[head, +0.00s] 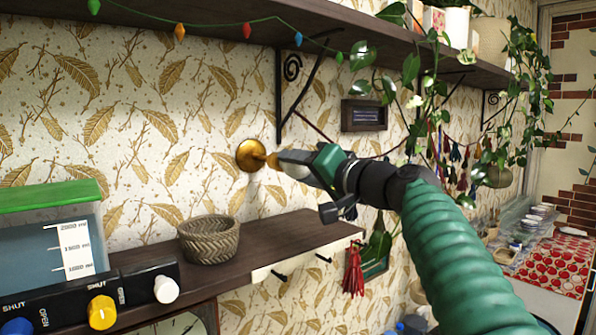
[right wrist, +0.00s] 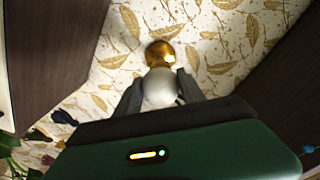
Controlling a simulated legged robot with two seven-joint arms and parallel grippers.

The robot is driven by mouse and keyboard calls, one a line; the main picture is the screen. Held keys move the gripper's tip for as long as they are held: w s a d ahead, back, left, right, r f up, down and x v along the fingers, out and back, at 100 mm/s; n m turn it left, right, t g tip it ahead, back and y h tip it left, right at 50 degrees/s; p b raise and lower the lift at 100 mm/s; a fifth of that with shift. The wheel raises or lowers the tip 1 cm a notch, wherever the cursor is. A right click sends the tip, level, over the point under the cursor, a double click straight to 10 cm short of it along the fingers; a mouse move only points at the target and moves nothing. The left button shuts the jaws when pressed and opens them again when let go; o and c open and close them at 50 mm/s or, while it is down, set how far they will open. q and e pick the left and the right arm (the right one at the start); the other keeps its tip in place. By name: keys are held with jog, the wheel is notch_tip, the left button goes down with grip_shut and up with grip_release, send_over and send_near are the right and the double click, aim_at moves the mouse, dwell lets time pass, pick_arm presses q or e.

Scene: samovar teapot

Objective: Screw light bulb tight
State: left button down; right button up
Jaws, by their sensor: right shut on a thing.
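A brass wall lamp base (head: 251,155) is fixed to the patterned wall above the lower shelf. A pale light bulb (head: 296,168) sits in line with its socket, to the right of the brass disc. My right gripper (head: 300,162) is shut on the bulb. In the right wrist view, the white bulb (right wrist: 160,88) is between the two dark fingers of the gripper (right wrist: 161,95), with the brass base (right wrist: 162,53) directly beyond it. The bulb meets the brass fitting; how deep its thread sits is hidden. My left gripper does not show.
A lower shelf (head: 290,237) with a wicker basket (head: 209,240) runs below the lamp. A water tank with valve knobs (head: 102,312) stands at left. An upper shelf (head: 330,35) with a black bracket (head: 280,95) and hanging plants is above. A small dark frame (head: 364,115) hangs right.

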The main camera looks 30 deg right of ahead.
jog(key=m, duration=0.3)
jog(key=shift+r+m, duration=0.1)
jog(key=shift+m, duration=0.3)
jog(key=m+p, duration=0.1)
jog(key=m, duration=0.3)
jog(key=shift+m, duration=0.3)
jog(key=m+p, duration=0.2)
jog(key=m, duration=0.3)
jog(key=shift+w+f+m+p, duration=0.1)
jog(key=shift+m+p, duration=0.1)
jog(key=shift+m, duration=0.45)
jog(key=shift+f+m+p, duration=0.1)
jog(key=shift+m+p, duration=0.05)
jog(key=shift+m, duration=0.5)
jog(key=shift+f, duration=0.15)
jog(key=o, duration=1.1)
jog(key=shift+o, duration=1.1)
jog(key=shift+d, duration=0.1)
jog(key=shift+o, duration=0.2)
jog(key=shift+d+r, duration=0.1)
jog(key=shift+r, duration=0.1)
